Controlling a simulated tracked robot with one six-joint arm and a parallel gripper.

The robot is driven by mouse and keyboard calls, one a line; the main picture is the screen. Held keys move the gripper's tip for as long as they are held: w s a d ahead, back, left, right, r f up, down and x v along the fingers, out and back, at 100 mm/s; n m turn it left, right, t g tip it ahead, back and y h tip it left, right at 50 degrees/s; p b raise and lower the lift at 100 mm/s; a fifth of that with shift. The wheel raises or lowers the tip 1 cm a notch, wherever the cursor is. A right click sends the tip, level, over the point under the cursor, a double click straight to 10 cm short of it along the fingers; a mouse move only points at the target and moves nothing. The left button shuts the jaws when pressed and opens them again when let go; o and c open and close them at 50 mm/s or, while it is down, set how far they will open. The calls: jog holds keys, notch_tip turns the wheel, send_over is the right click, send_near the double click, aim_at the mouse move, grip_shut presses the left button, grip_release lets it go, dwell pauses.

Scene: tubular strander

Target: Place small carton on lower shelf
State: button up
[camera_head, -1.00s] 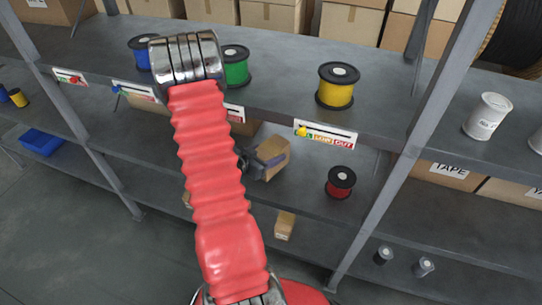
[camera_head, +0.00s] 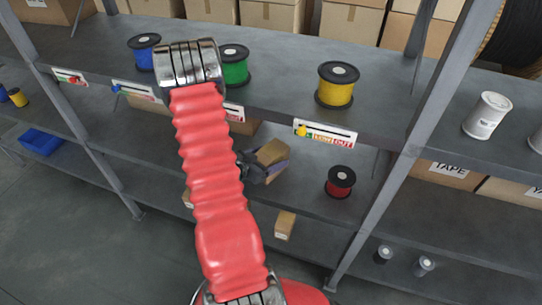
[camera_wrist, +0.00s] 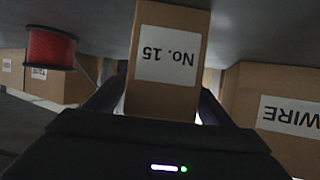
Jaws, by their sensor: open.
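The small carton (camera_head: 270,152) is brown and sits at the middle shelf level, just right of my red arm, in the head view. It also shows in the wrist view (camera_wrist: 162,95), with a white "No. 15" label upside down in the picture. My gripper (camera_head: 252,167) is beside the carton. In the wrist view my gripper (camera_wrist: 158,108) is open, with its dark fingers on both sides of the carton. The carton's far end and its contact with the shelf are hidden. The middle shelf (camera_head: 312,200) is grey.
A red spool (camera_head: 340,182) stands to the right on the middle shelf. A larger "WIRE" carton (camera_wrist: 275,120) is close beside the fingers. The upper shelf (camera_head: 285,90) with several spools overhangs. Another small carton (camera_head: 285,225) is on the bottom shelf. A grey post (camera_head: 400,170) stands right.

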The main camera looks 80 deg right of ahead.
jog(key=shift+r, duration=0.1)
jog(key=shift+w+a+r, duration=0.25)
jog(key=shift+w+a, duration=0.05)
jog(key=shift+a, duration=0.1)
jog(key=v, duration=1.1)
jog(key=shift+f, duration=0.15)
dwell(0.4)
